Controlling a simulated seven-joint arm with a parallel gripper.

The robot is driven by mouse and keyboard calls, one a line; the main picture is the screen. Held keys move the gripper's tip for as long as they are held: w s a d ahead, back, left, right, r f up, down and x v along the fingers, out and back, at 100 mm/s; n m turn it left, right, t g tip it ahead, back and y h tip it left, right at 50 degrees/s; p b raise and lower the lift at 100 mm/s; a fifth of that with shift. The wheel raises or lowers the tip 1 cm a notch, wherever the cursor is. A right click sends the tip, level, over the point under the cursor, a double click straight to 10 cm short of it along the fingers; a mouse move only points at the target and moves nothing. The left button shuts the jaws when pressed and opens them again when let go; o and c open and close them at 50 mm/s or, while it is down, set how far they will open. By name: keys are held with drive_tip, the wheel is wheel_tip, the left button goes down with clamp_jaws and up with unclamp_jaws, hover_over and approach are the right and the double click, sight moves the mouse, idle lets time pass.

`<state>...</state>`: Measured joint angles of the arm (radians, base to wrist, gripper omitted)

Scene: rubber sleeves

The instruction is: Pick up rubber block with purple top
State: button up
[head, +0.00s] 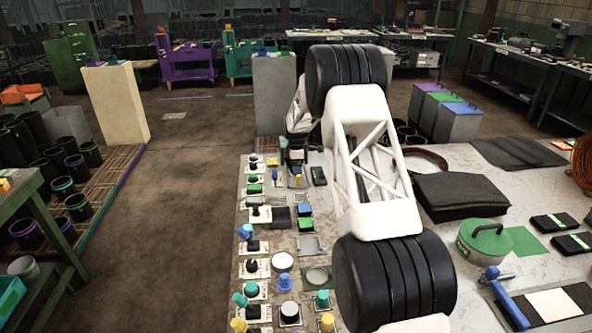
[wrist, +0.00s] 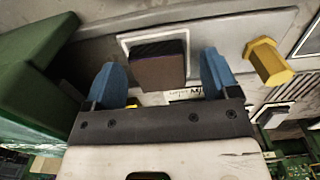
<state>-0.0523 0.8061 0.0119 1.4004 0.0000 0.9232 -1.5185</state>
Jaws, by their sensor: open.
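My gripper (wrist: 161,75) is open in the wrist view, with one blue finger on each side of a dark block (wrist: 158,68). The block has a brownish face and a darker top edge, and stands against a pale square frame. Gaps show between the block and both fingers, so it is not gripped. I cannot make out a purple top on it. In the head view my arm covers much of the bench, and the fingertips and this block cannot be told clearly there.
A yellow hexagonal knob (wrist: 268,62) stands close to the right finger. A green body (wrist: 35,75) rises at the left of the wrist view. In the head view, a blue-topped block (head: 305,210), a green-topped block (head: 255,188) and several knobs crowd the bench's left strip.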

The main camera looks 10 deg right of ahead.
drive_tip(key=shift+c, duration=0.3)
drive_tip(key=c, duration=1)
drive_tip(key=shift+o, duration=0.2)
drive_tip(key=shift+r, duration=0.15)
wheel_tip(320, 180, up, 10)
drive_tip(key=shift+s+a, duration=0.1)
drive_tip(key=shift+s, duration=0.05)
idle(0.3)
drive_tip(key=s+a, duration=0.2)
drive_tip(key=s, duration=0.7)
drive_tip(key=s+a+f, duration=0.1)
drive_tip(key=s+a, duration=0.2)
drive_tip(key=s, duration=0.7)
drive_tip(key=s+a+f, duration=0.1)
drive_tip(key=s+a, duration=0.2)
drive_tip(key=s, duration=0.7)
drive_tip(key=shift+s+a+f, duration=0.15)
drive_tip(key=shift+s+a, duration=0.1)
